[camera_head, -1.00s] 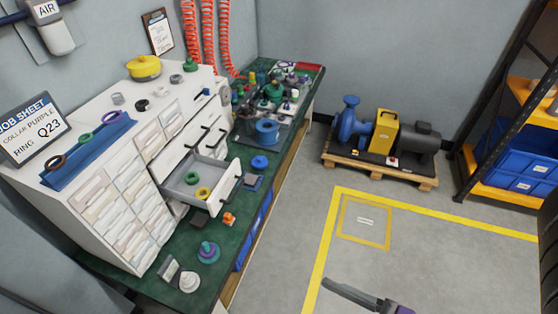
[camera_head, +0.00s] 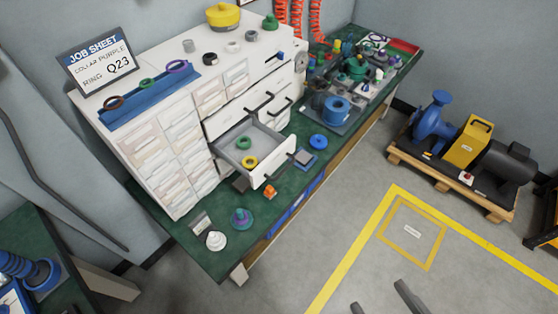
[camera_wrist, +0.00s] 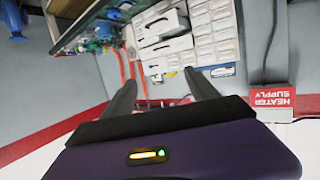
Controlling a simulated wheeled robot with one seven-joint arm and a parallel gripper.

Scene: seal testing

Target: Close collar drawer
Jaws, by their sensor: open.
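The collar drawer (camera_head: 271,159) stands pulled out of the white cabinet (camera_head: 192,199) on the green bench. It holds a green ring (camera_head: 243,143) and a yellow ring (camera_head: 250,162). A dark handle runs along its front. My gripper (camera_head: 378,306) shows only as two dark fingertips at the bottom edge of the head view, over the floor and well apart from the drawer. In the wrist view my gripper (camera_wrist: 160,92) is open, with nothing between its fingers. The cabinet fronts also show upside down at the top of that view.
Near the open drawer, the bench holds an orange part (camera_head: 270,191), a purple-green part (camera_head: 241,219), a white part (camera_head: 215,240) and a blue ring (camera_head: 318,142). A pump on a pallet (camera_head: 450,186) stands at right. The floor before the bench is clear.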

